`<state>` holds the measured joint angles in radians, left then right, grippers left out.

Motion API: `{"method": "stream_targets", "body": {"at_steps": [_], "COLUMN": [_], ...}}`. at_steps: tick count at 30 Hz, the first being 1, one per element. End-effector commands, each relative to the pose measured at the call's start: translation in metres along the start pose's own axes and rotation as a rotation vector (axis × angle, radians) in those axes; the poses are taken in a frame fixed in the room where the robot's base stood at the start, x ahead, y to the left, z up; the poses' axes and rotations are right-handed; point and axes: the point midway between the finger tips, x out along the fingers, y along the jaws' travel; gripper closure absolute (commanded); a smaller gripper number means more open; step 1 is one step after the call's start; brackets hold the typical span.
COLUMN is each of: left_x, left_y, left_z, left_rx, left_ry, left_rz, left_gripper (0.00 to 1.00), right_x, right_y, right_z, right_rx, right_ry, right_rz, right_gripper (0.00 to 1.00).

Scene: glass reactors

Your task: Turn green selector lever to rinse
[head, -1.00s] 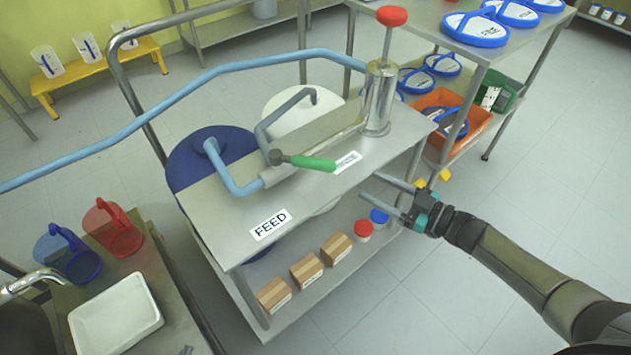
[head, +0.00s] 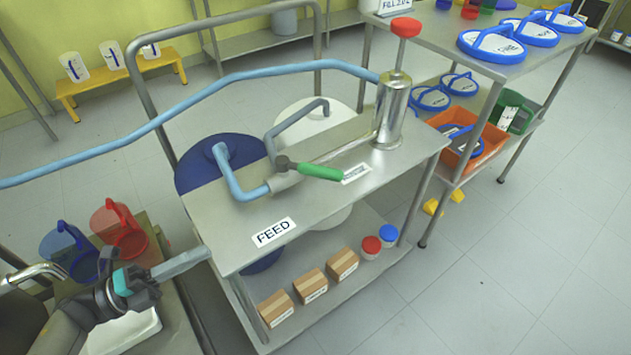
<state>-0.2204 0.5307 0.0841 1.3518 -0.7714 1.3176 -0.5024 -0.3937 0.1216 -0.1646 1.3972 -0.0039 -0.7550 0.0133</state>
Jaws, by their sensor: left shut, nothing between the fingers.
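The green selector lever (head: 320,172) sits on a pipe valve above the steel cart top (head: 235,255). Its handle points right, toward a small white label (head: 356,173) whose text is too small to read. A larger label reading FEED (head: 274,232) lies on the cart top nearer the front. My left gripper (head: 205,254) is at the lower left, by the cart's left front edge, well short of the lever. Its fingers are together and empty, pointing right. I cannot tell if the fingertips touch the cart. My right gripper is not in view.
Light blue pipes (head: 232,182) and a steel pump with a red knob (head: 392,105) stand around the lever. Red (head: 120,228) and blue jugs stand at left. Boxes (head: 278,307) are on the lower shelf. The cart top between the FEED label and the lever is clear.

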Motion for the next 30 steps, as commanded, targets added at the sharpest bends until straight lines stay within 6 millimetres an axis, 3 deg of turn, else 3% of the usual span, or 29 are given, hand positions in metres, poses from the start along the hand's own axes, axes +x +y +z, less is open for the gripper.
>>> {"method": "stream_targets", "body": {"at_steps": [4, 8, 30], "left_x": [0.005, 0.022, 0.184], "left_y": [-0.003, -0.003, -0.003], "left_z": [-0.004, -0.004, -0.008], "left_rx": [0.019, 0.018, 0.016], "left_ry": [0.029, 0.029, 0.025], "left_rz": [-0.002, -0.005, -0.007], "left_gripper": [1.0, 1.0, 1.0], "right_x": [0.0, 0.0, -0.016], "right_y": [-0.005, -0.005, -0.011], "right_z": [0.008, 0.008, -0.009], "right_rx": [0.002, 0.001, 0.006], "right_ry": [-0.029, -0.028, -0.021], "right_rz": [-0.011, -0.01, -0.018], "right_gripper": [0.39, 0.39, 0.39]}}
